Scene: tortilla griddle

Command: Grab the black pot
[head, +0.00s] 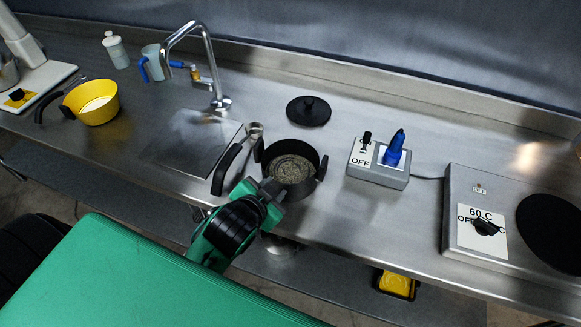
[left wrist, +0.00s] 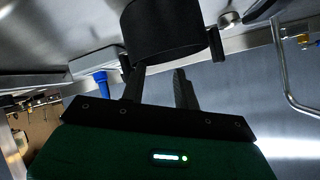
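The black pot (head: 305,187) stands upright on the steel counter in the middle of the head view, with grainy grey-brown contents inside. My left gripper (head: 272,188) is at the pot's near left side, below the rim. In the left wrist view the pot (left wrist: 165,32) shows upside down just beyond the fingertips. My left gripper (left wrist: 159,82) is open there, its two fingers apart with nothing between them. Whether a finger touches the pot is unclear. My right gripper is not in view.
A black lid (head: 309,111) lies behind the pot. A switch box (head: 378,172) is at right, a hotplate (head: 478,215) farther right. The sink tap (head: 205,70) and yellow pot (head: 95,103) are left.

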